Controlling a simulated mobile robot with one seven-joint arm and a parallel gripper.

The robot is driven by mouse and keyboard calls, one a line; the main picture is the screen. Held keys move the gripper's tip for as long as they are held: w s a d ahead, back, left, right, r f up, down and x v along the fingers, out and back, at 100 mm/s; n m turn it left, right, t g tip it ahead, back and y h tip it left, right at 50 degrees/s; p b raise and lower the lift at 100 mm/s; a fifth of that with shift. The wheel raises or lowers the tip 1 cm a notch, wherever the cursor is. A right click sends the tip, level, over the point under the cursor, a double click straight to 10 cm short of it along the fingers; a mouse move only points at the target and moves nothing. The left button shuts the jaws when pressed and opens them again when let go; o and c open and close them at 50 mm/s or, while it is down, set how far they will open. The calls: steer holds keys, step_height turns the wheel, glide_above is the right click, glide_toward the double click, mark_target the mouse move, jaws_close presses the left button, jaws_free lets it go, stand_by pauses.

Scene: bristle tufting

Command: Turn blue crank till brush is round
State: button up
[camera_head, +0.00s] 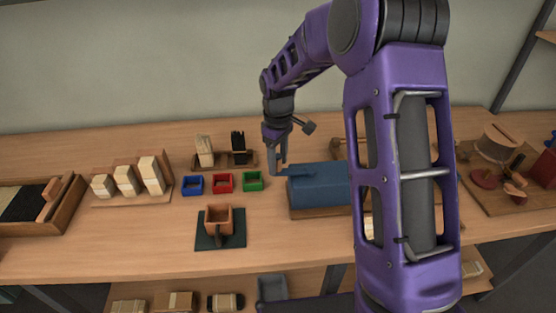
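A blue box-shaped machine (322,190) sits on a wooden base in the middle of the bench, its right part hidden behind my arm. A small blue bar, perhaps the crank (292,171), sticks out at its upper left. My gripper (278,172) points down at the left end of this bar, very near or touching it. The fingers are too small to tell whether they are open or closed on it. I cannot make out a brush in the machine, nor its shape.
Blue (193,186), red (223,183) and green (252,181) trays stand left of the machine. Behind them are pale (204,150) and black (238,147) bristle bundles. A brown holder (218,218) stands on a dark mat in front. Wooden block stacks (125,181) are farther left.

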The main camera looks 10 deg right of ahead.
steer(key=shift+r, duration=0.1)
step_height(320, 180, up, 17)
steer(key=shift+p, duration=0.45)
steer(key=shift+w, duration=0.1)
stand_by(1.3)
